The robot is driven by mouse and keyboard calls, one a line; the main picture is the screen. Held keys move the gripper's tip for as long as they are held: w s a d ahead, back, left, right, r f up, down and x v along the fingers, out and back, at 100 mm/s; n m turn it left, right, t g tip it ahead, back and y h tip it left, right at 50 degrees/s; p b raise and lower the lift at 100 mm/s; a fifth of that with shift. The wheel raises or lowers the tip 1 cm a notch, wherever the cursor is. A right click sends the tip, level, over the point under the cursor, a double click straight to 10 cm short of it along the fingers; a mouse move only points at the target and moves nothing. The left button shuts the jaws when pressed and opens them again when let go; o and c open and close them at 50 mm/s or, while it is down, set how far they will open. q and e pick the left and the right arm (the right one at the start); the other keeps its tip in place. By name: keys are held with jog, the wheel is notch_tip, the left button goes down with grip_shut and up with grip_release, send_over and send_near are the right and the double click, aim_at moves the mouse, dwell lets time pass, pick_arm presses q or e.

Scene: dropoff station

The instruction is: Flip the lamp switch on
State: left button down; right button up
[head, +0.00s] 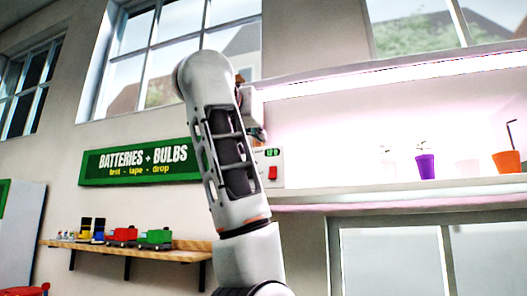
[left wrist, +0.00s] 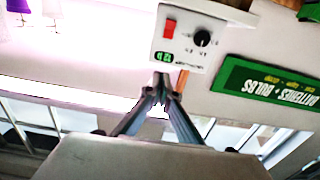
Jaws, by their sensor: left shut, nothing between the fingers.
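In the left wrist view the box (left wrist: 215,62) appears turned over, with the red switch (left wrist: 168,29) beside a black knob (left wrist: 202,38). My left gripper (left wrist: 162,82) is shut and empty. Its tips appear at the box's display edge, short of the switch; contact cannot be told. The lamp bar (head: 385,74) glows pinkish white. My right gripper is not in view.
A plant shelf (head: 400,192) holds a purple pot (head: 426,166) and an orange pot (head: 507,162). A green sign (head: 135,162) hangs left of the box. Below it a wooden shelf (head: 185,255) carries toy-like vehicles. Windows are above and below.

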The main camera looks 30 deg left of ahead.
pick_arm(q)
jog(key=shift+s+d+r, duration=0.1)
jog(key=shift+s+r, duration=0.2)
jog(key=shift+s, duration=0.25)
jog(key=shift+s+d+r, duration=0.1)
jog(key=shift+s+r, duration=0.15)
jog(key=shift+s, duration=0.3)
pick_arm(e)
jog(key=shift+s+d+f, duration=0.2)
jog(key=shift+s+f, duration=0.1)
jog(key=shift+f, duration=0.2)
